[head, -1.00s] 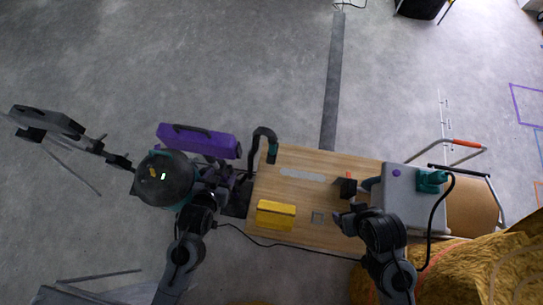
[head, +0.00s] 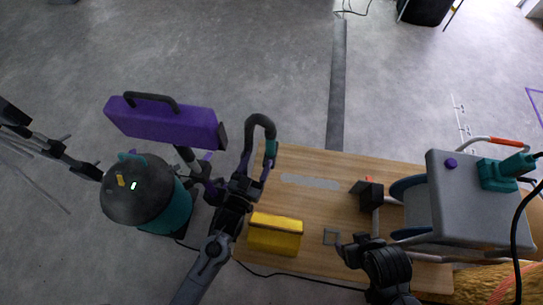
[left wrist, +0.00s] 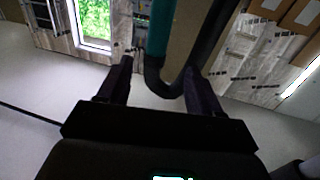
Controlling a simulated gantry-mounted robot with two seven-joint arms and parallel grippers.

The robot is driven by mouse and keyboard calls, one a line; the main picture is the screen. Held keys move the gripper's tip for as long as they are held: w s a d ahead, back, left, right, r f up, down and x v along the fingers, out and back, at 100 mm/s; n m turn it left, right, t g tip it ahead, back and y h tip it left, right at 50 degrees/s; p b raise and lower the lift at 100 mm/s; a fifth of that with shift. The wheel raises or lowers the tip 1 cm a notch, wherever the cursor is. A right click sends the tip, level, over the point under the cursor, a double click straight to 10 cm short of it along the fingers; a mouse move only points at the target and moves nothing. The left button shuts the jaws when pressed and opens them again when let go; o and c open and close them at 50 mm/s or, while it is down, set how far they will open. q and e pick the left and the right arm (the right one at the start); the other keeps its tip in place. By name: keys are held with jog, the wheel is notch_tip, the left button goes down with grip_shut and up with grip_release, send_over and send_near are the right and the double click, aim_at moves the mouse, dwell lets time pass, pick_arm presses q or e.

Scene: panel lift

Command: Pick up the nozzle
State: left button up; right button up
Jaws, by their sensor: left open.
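A bent black tube with a teal end (head: 270,149), which looks like the nozzle, stands hooked at the table's left edge in the head view. In the left wrist view, its teal and black length (left wrist: 160,38) hangs between my fingers and curves at the bottom. My left gripper (head: 257,163) is at the tube, with its dark fingers spread on either side. The left wrist view shows the fingers (left wrist: 160,75) open, with gaps beside the tube. My right gripper (head: 352,243) is low over the table's right half; its fingers are too small to read.
The wooden table (head: 310,160) holds a yellow box (head: 275,235), a small black block (head: 371,194) and a grey machine (head: 470,210). A cable runs along the table's front.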

aim_at(268, 142)
pick_arm(q)
jog(key=b+x, duration=0.1)
jog(key=x, duration=0.4)
jog(key=shift+w+d+b, duration=0.2)
jog(key=shift+w+b, duration=0.1)
jog(key=shift+b, duration=0.05)
jog(key=shift+w+d+f+b, duration=0.15)
jog(key=shift+w+d+b, duration=0.05)
jog(key=shift+w+b, duration=0.15)
jog(key=b+x, duration=0.2)
jog(key=x, duration=0.2)
jog(key=shift+w+d, duration=0.15)
jog(key=shift+d, duration=0.05)
pick_arm(e)
notch_tip(268, 142, down, 5)
jog(key=shift+w+a+r, duration=0.1)
jog(key=shift+w+r, duration=0.05)
jog(key=shift+r, duration=0.05)
pick_arm(q)
jog(key=shift+c, duration=0.2)
jog(key=shift+r, duration=0.2)
grip_shut()
